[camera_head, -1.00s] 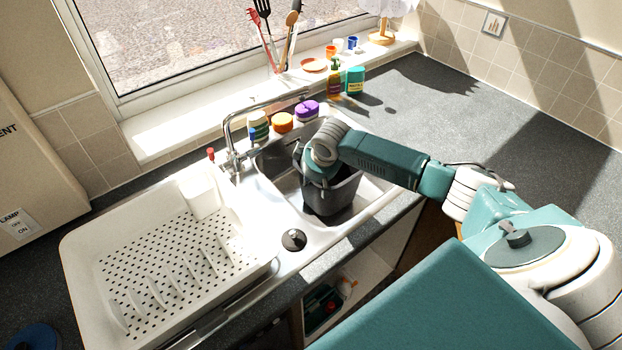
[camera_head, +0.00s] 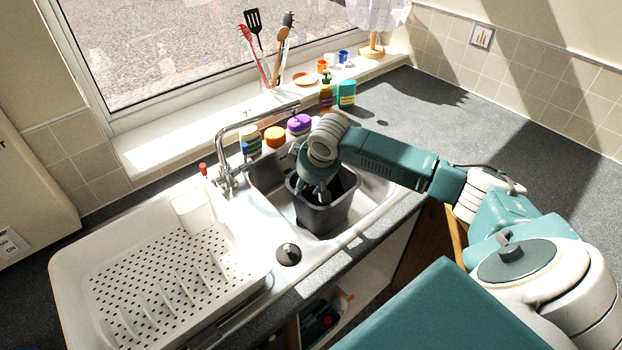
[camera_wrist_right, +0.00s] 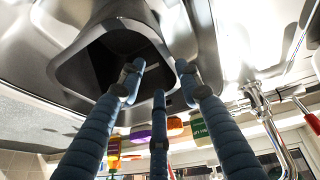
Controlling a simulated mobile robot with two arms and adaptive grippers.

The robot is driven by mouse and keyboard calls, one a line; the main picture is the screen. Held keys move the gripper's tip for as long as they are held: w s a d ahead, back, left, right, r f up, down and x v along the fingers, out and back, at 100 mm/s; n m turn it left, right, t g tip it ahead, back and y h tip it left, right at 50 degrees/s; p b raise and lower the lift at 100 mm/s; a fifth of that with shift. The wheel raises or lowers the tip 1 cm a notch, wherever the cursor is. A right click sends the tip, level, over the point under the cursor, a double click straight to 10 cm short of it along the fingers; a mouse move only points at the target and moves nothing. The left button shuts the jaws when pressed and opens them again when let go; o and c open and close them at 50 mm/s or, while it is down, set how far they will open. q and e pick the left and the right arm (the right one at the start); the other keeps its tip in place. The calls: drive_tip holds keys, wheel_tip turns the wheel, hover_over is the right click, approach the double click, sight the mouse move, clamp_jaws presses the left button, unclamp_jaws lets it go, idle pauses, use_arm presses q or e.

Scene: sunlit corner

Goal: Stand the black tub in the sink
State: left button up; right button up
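The black tub (camera_head: 325,217) stands upright in the sink (camera_head: 278,198), its opening facing up. Its base sits down in the basin; the exact contact is hidden by the tub's walls. My right gripper (camera_head: 318,187) is over the tub's back-left part, fingers pointing down at the opening. In the right wrist view, the blue fingers of my right gripper (camera_wrist_right: 158,84) are spread apart with nothing held between them. The tub's dark opening (camera_wrist_right: 105,65) lies just beyond them. My left gripper is not in view.
A white dish rack (camera_head: 150,275) covers the drainer to the left. The tap (camera_head: 225,155) arches behind the sink. Several bottles and jars, including a purple-lidded one (camera_head: 299,124), line the back. The worktop (camera_head: 440,110) to the right is mostly clear.

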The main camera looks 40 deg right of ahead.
drive_tip(key=b+v, duration=0.1)
drive_tip(key=v, duration=0.6)
idle(0.4)
